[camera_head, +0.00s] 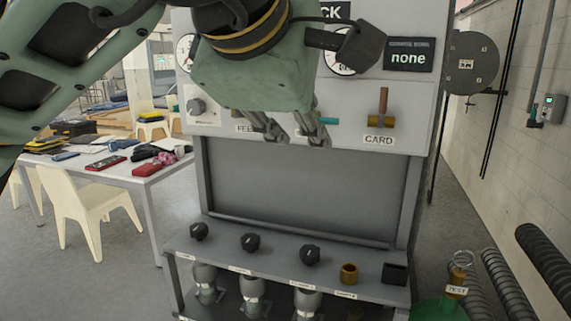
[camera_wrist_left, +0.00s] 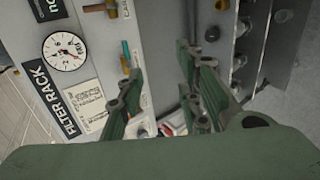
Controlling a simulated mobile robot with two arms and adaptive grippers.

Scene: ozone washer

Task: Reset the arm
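My left arm (camera_head: 45,60) comes in from the upper left of the head view, across the upper part of the grey machine panel (camera_head: 225,85). My left gripper (camera_head: 298,139) hangs in front of the panel, pointing down, with its fingers apart. In the left wrist view the left gripper (camera_wrist_left: 160,65) is open, with nothing seen between its fingers. A teal-handled valve (camera_head: 329,121) is partly hidden behind one finger. I cannot tell whether the fingers touch the panel. My right gripper is not in view.
The CARD valve (camera_head: 381,121) has an upright handle. A ledge below holds black knobs (camera_head: 250,242) and a brass fitting (camera_head: 348,273). A round gauge (camera_wrist_left: 65,51) shows in the wrist view. A table (camera_head: 110,175) and cream chair (camera_head: 85,205) stand left; dark coiled hoses (camera_head: 545,255) lie right.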

